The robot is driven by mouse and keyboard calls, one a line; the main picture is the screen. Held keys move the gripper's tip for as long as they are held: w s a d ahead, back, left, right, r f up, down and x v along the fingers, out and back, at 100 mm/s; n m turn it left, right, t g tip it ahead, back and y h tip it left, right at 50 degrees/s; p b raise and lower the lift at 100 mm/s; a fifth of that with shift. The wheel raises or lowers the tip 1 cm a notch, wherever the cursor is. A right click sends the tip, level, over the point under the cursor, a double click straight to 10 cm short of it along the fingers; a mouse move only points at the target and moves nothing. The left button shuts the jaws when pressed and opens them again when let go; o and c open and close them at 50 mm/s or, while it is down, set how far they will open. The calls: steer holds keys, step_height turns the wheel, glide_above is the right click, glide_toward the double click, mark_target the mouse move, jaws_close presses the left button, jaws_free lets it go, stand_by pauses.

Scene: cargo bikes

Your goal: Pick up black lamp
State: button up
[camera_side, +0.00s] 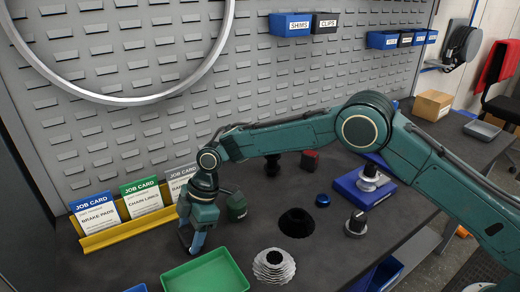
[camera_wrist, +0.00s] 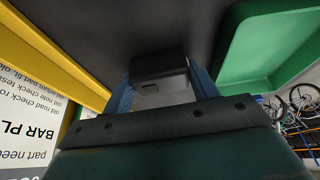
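A small block-like thing with a black top and a grey lower part, which looks like the black lamp (camera_wrist: 158,66), stands between my fingers in the wrist view. My gripper (camera_wrist: 160,92) has one blue finger on each side of it, with no clear gap showing. I cannot tell whether the fingers press on it. In the side view my gripper (camera_side: 190,245) points down close to the dark bench, left of the green tray. The lamp is mostly hidden there by the fingers.
The green tray (camera_side: 207,274) lies just right of my gripper. A yellow holder (camera_side: 128,232) with job cards stands behind and to the left. A dark green item (camera_side: 237,207), a black cone (camera_side: 297,222) and a pale ribbed stack (camera_side: 273,266) stand farther right.

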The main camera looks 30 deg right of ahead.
mark_target(190, 233)
steer(key=c, duration=0.4)
steer(key=shift+o, duration=0.2)
steer(key=shift+r, duration=0.1)
step_height(190, 233, up, 10)
stand_by(0.3)
stand_by(0.4)
